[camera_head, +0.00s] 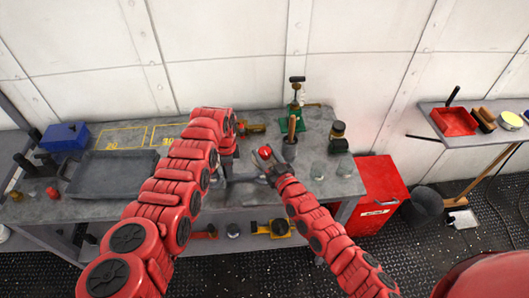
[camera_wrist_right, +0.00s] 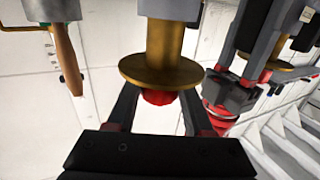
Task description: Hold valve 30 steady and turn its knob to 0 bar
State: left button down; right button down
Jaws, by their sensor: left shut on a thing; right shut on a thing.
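My right gripper (camera_head: 271,168) is over the front of the workbench, with a red knob (camera_head: 264,152) at its tip. The right wrist view shows its fingers (camera_wrist_right: 158,100) shut around a red knob under a brass disc (camera_wrist_right: 160,72) and brass stem. The knob's scale and pointer are not readable. My left gripper (camera_head: 229,172) is just left of the right one, mostly hidden by its own arm. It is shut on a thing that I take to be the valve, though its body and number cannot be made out. A second brass disc shows at right in the wrist view (camera_wrist_right: 273,65).
A brass fitting (camera_head: 250,128) lies behind the grippers. A grey tray (camera_head: 115,173) and yellow-outlined bench areas (camera_head: 128,137) are left. A red cabinet (camera_head: 378,190) stands right.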

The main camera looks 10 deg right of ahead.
aim_at(266, 162)
pick_arm(q)
jog(key=shift+r, duration=0.1)
pick_arm(e)
jog(key=shift+s+d+f+m+h, duration=0.15)
jog(key=shift+s+f+h, duration=0.1)
jog(key=shift+f, duration=0.35)
jog(key=shift+s+f+m+h, duration=0.15)
jog(key=shift+s+f+h, duration=0.1)
jog(key=shift+f, duration=0.3)
pick_arm(q)
jog(key=shift+d, duration=0.1)
pick_arm(e)
jog(key=shift+s+f, duration=0.1)
jog(key=shift+f, duration=0.15)
jog(key=shift+w+a+r+m+t+h, duration=0.15)
jog(key=shift+r+m+h, duration=0.1)
jog(key=shift+r+h, duration=0.1)
jog(key=shift+w+a+r+m+t+h, duration=0.1)
jog(key=shift+r+m+t+h, duration=0.05)
jog(key=shift+r+m+h, duration=0.15)
jog(key=shift+w+r+m+h, duration=0.35)
jog(key=shift+r+h, duration=0.05)
jog(key=shift+h, duration=0.25)
jog(key=shift+w+r+m+t+h, duration=0.1)
jog(key=shift+r+m+t+h, duration=0.2)
jog(key=shift+r+h, duration=0.15)
